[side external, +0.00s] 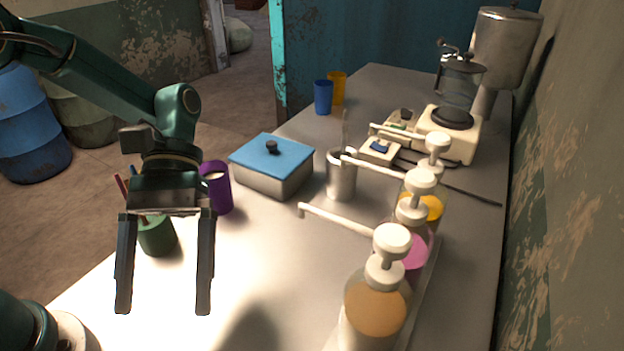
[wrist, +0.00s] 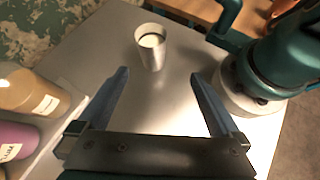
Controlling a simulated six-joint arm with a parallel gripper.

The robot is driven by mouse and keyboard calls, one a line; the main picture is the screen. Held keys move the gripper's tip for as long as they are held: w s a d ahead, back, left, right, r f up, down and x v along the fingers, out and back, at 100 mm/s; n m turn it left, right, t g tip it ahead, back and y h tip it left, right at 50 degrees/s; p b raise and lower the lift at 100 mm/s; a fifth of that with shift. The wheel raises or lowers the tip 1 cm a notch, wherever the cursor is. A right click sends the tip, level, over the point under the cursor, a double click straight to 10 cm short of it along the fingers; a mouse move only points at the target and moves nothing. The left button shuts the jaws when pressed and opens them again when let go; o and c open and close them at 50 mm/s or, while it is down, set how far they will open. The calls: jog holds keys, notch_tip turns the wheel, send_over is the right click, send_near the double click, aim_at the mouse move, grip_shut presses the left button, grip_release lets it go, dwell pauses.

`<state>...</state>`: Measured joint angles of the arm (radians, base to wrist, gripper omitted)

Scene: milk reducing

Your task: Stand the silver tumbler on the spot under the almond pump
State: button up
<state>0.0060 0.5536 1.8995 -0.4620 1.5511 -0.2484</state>
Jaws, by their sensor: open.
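A silver tumbler (wrist: 152,56) with pale contents stands upright in the wrist view, beyond my fingertips and apart from them. I cannot find this tumbler in the side view. My gripper (side external: 163,311) is open and empty, pointing down over the bright near part of the counter; it also shows in the wrist view (wrist: 160,74). A pump bottle with tan liquid (side external: 374,310) stands nearest in the side view, its spout pointing left. It also shows in the wrist view (wrist: 30,95). Its label is too small to read, so I cannot confirm it is almond.
Pink (side external: 415,248) and orange (side external: 432,207) pump bottles stand behind the tan one. A steel cup (side external: 341,178) stands left of them. A blue-lidded box (side external: 272,165), purple cup (side external: 217,190) and green pen cup (side external: 157,238) are nearby. The near counter (side external: 200,325) is clear.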

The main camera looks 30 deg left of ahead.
jog(key=a+r+m+t+y, duration=0.2)
jog(key=a+t+y, duration=0.1)
jog(key=t, duration=0.4)
jog(key=w+a+r+m+t+y, duration=0.1)
jog(key=a+r+m+t+y, duration=0.1)
jog(key=a+t, duration=0.4)
jog(key=shift+r+m+t+y, duration=0.45)
jog(key=shift+m+t, duration=0.25)
jog(key=shift+t, duration=0.1)
jog(key=shift+a, duration=0.1)
